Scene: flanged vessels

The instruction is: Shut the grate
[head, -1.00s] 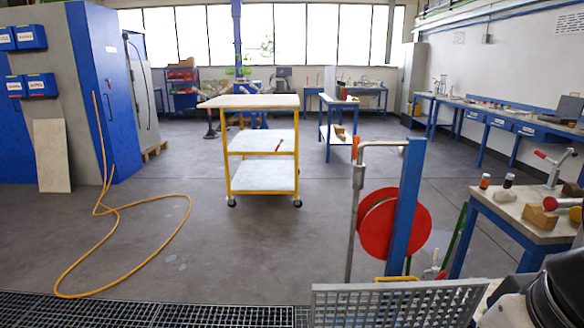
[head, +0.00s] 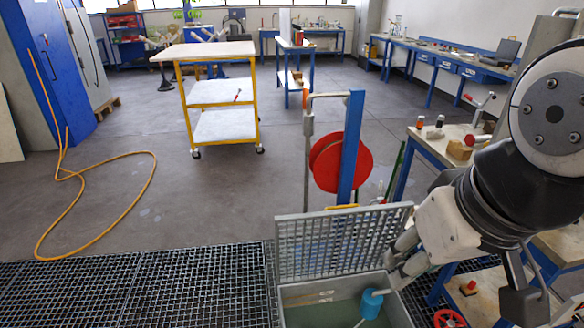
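The grate (head: 340,240) is a grey metal grid panel that stands raised, leaning back along the far side of a rectangular basin (head: 300,290). The basin holds greenish liquid, and its near part is cut off by the picture's lower edge. My gripper (head: 396,262) comes in from the right and is at the grate's lower right corner, over the basin's right side. Whether it touches the grate, and how far its fingers are apart, I cannot tell. A blue cup-like thing (head: 371,303) with a thin handle is in the basin just below my gripper.
Grid flooring (head: 140,290) spreads left of the basin. A blue post with a red reel (head: 341,162) stands behind the grate. A workbench (head: 440,140) with tools is at right. A yellow-framed cart (head: 222,125) and an orange hose (head: 150,185) are farther off.

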